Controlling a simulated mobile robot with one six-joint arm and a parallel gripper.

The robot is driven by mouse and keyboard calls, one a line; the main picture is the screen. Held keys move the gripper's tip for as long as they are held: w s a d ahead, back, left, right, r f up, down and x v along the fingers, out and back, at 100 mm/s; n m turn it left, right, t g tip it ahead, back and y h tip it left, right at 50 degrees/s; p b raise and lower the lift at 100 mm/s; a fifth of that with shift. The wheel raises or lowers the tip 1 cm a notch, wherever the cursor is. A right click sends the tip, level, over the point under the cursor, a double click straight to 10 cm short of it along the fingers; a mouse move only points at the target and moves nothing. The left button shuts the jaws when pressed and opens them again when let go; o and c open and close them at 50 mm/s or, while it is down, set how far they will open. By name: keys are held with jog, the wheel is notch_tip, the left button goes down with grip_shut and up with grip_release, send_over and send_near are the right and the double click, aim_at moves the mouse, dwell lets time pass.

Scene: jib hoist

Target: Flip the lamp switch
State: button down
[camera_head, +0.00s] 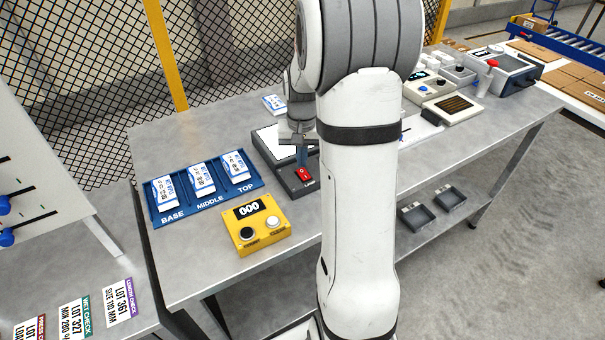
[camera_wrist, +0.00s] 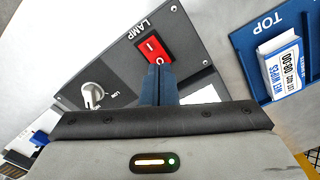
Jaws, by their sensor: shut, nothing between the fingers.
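The lamp switch is a red rocker (camera_wrist: 152,50) marked with I and O, set in a dark grey panel (camera_wrist: 190,35) lettered LAMP. In the head view the red switch (camera_head: 304,175) sits at the front of the dark box on the table. My gripper (camera_wrist: 156,70) is shut and empty. In the wrist view its fingertips overlap the O end of the rocker and hide part of it. I cannot tell whether they touch it. In the head view my gripper (camera_head: 302,160) points down just behind the switch.
A knob (camera_wrist: 93,94) is on the same panel. A blue tray (camera_head: 160,216) labelled BASE, MIDDLE and TOP holds white packs to the left. A yellow counter box (camera_head: 262,240) stands in front. My arm hides part of the table.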

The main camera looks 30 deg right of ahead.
aim_at(301, 172)
jog(key=shift+f+b, duration=0.85)
jog(key=shift+f, duration=0.3)
dwell(0.5)
jog(key=shift+r, duration=0.1)
jog(key=shift+r+p, duration=2.5)
jog(key=shift+r, duration=0.95)
jog(key=s+a+r+n+t, duration=0.1)
jog(key=s+a+r+n, duration=0.1)
jog(key=s+a+r, duration=0.2)
jog(key=s+a+r+n+t, duration=0.2)
jog(key=s+a+r, duration=0.3)
jog(key=s+a, duration=0.5)
jog(key=s+n, duration=0.1)
jog(key=s, duration=0.4)
jog(key=shift+s+a+r+n, duration=0.25)
jog(key=shift+s+a+n, duration=0.05)
